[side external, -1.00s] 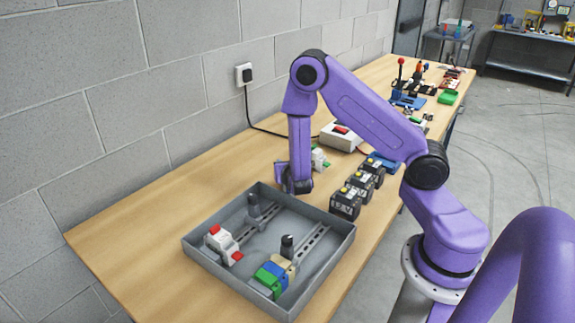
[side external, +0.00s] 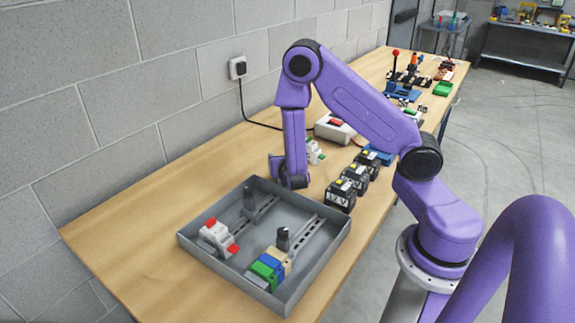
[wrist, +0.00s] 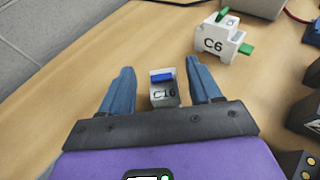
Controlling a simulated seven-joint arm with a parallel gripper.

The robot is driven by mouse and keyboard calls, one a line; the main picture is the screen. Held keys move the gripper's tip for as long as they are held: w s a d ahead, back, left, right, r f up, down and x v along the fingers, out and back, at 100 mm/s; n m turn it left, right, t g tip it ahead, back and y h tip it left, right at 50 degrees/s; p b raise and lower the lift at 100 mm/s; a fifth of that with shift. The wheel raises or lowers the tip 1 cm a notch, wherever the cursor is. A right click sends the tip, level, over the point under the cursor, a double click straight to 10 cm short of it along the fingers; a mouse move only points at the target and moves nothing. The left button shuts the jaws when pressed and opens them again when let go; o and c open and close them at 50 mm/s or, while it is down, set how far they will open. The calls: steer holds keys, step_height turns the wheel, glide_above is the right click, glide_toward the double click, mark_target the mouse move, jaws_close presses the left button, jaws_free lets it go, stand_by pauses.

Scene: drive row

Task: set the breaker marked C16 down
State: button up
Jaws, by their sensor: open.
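The breaker marked C16 (wrist: 164,95) is white with a blue lever and shows in the wrist view on the wooden table. It sits between the two blue fingers of my gripper (wrist: 160,66), with a gap on each side. My gripper is open and low over the table. In the side view my gripper (side external: 278,170) is just behind the far rim of the grey tray (side external: 194,247), and C16 cannot be made out there.
A white breaker marked C6 (wrist: 215,45) with green parts stands beyond C16; it also shows in the side view (side external: 315,152). Several black blocks (side external: 340,197) line the table right of my gripper. The tray holds rails, a red-and-white breaker (side external: 216,238) and coloured blocks (side external: 268,266).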

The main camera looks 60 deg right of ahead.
steer(key=s+a+r+m+g+y, duration=0.3)
steer(key=s+a, duration=0.3)
steer(key=s, duration=0.4)
steer(key=s+a+r+m+g+y, duration=0.3)
steer(key=s+a+r+m, duration=0.2)
steer(key=s, duration=0.5)
steer(key=s+a+r+m+g+y, duration=0.3)
steer(key=s+a+m, duration=0.3)
steer(key=s, duration=0.4)
steer(key=shift+a+r+g+y, duration=0.3)
steer(key=shift+a+r+y, duration=0.25)
steer(key=shift+y, duration=0.05)
